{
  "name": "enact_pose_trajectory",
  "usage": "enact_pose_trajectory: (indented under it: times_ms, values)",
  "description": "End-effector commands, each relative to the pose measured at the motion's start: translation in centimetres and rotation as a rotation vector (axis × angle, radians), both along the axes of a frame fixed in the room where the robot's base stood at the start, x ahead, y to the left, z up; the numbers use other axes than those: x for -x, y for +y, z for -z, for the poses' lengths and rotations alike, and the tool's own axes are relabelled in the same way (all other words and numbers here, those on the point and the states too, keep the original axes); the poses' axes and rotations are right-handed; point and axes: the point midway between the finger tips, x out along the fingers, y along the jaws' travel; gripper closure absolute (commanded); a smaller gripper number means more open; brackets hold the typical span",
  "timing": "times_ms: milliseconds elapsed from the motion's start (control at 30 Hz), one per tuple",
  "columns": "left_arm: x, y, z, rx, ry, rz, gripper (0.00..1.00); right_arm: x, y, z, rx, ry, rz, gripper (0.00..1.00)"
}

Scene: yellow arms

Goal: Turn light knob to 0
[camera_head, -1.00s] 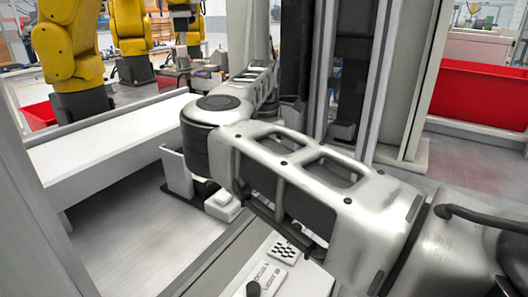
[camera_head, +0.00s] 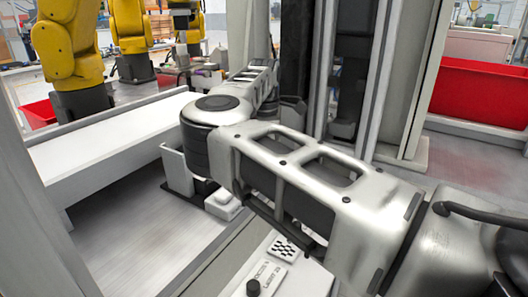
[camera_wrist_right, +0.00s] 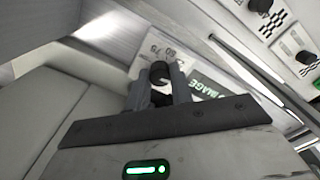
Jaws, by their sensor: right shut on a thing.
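In the right wrist view, my right gripper (camera_wrist_right: 157,80) is shut on a dark round knob (camera_wrist_right: 160,71) on a pale panel. The knob sits between the two grey fingertips, which hide its sides. Printed numbers, among them 75 and 50, show just above it. The word "IMAGE" is printed on the panel to its right. I cannot read which number the knob points to. In the head view my right arm reaches in from the lower right, and its gripper is hidden. My left gripper is not in view.
More dark knobs (camera_wrist_right: 305,57) with printed dials stand on the panel at the upper right of the wrist view. In the head view a black knob (camera_head: 253,287) is at the bottom edge. A white ledge (camera_head: 110,140), yellow robots (camera_head: 70,50) and a red bin (camera_head: 480,95) lie beyond.

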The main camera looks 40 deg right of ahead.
Motion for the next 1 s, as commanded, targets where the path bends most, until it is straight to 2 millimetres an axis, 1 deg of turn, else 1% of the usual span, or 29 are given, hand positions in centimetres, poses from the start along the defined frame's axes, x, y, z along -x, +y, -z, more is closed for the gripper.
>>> enact_pose_trajectory:
  times_ms: [33, 67, 100, 133, 400, 467, 567, 667, 1000]
  values:
    - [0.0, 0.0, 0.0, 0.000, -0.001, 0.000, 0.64, 0.0, -0.1, -0.2, 0.005, -0.004, 0.002, 1.00]
    - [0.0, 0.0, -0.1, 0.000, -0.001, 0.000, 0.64, 0.0, -0.1, -0.2, 0.005, -0.004, 0.002, 0.69]
    - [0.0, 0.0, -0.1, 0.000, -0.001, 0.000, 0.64, 0.0, -0.1, -0.2, 0.005, -0.004, 0.002, 0.58]
    - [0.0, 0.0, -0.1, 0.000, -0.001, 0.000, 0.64, 0.0, -0.1, -0.2, 0.003, -0.004, 0.002, 0.56]
    - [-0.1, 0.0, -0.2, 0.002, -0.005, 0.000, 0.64, 0.0, 0.0, -0.1, 0.001, -0.002, 0.000, 0.56]
    - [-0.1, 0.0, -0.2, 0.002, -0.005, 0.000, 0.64, 0.0, 0.0, -0.4, 0.002, -0.003, 0.000, 0.56]
    - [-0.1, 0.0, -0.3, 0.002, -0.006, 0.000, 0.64, -0.1, -0.1, -1.5, 0.002, -0.006, 0.000, 0.56]
    - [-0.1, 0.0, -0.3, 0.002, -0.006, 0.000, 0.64, -0.1, -0.1, -3.3, 0.002, -0.006, 0.001, 0.56]
    - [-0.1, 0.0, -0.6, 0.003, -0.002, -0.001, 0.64, 0.0, -0.1, -11.6, 0.003, -0.005, 0.000, 0.56]
